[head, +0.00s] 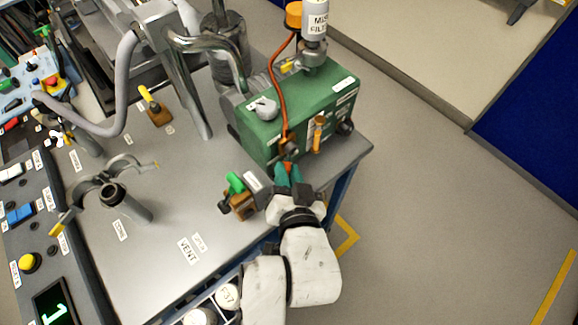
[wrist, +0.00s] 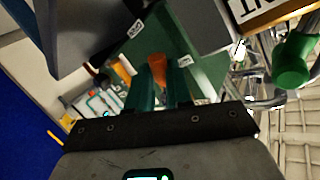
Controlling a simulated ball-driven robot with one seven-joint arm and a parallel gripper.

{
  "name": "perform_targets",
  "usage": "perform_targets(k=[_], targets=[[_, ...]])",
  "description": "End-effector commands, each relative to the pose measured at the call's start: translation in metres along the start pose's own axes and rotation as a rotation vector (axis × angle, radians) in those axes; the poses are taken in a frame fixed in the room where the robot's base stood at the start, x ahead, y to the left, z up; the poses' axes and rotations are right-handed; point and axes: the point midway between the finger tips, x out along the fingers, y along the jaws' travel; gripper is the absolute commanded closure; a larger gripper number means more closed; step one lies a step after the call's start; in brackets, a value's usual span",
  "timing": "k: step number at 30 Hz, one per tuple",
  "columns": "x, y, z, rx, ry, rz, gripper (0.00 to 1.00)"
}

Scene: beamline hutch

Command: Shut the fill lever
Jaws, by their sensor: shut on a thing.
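My gripper (head: 288,170) is at the front face of the green pump box (head: 312,98), at the table's right corner. Its teal fingers are shut on a small orange lever (head: 288,166). The lever's orange end also shows between the fingers in the wrist view (wrist: 157,62). The fingers hide most of the lever. I cannot read a label that marks it as the fill lever.
A brass valve with a green knob (head: 236,183) stands just left of my gripper. An orange handle (head: 319,125) is on the box to the right. A copper-coloured tube (head: 275,75) runs down the box. The floor at the right is clear.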

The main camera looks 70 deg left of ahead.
Motion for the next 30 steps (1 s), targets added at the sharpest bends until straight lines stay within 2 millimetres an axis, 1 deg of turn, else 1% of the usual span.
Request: perform_targets(k=[12, 13, 21, 27, 30], targets=[[-0.0002, 0.0004, -0.0001, 0.008, -0.004, 0.001, 1.0], [-0.0002, 0.0004, -0.0002, 0.008, -0.004, 0.001, 0.79], [-0.0002, 0.0001, -0.0002, 0.007, -0.004, 0.0, 0.55], [-0.0003, -0.0001, -0.0001, 0.007, -0.004, 0.0, 0.55], [-0.0037, 0.0002, -0.0002, 0.007, -0.003, 0.0, 0.55]])
